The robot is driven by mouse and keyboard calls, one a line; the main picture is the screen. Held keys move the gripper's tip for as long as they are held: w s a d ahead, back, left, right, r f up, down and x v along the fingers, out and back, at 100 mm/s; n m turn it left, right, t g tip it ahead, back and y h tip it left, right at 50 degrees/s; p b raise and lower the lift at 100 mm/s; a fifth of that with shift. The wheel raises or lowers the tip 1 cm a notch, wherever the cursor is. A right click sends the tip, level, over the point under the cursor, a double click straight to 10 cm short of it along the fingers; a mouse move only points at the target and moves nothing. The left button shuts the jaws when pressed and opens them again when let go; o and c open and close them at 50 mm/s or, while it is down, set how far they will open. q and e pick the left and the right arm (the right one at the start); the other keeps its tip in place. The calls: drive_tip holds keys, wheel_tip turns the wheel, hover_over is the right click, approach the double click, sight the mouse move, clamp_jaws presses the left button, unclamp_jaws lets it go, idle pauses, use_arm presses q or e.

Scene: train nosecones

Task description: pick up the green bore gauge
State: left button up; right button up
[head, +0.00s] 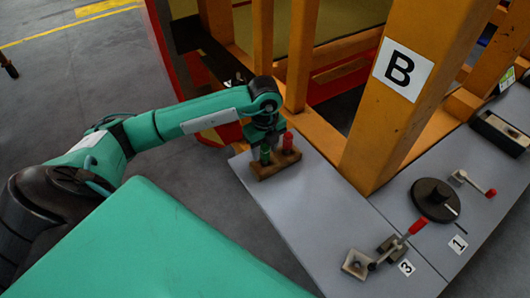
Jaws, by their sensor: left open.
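The green bore gauge (265,157) stands upright in a brown block (290,161) at the left end of the grey bench top. A red gauge (287,141) stands beside it in the same block, just to the right. My left gripper (262,150) points down over the green gauge, with its fingers at the gauge's upper part and open. The gripper hides part of the green gauge, and I cannot tell whether the fingers touch it. My right gripper is out of view.
An orange post (385,130) with a "B" label rises behind the bench (320,215). To the right are a black round knob (435,199), a red-handled clamp (416,228), a red-tipped lever (489,192) and a dark box (498,132). The bench in front of the block is clear.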

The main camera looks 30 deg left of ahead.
use_arm(q)
drive_tip(key=shift+f, duration=0.1)
drive_tip(key=shift+c, duration=0.4)
clamp_jaws()
wheel_tip(320, 180, up, 11)
drive_tip(key=b, duration=0.3)
drive_tip(key=shift+w, duration=0.15)
wheel_tip(320, 180, up, 9)
drive_tip(key=shift+p, duration=0.3)
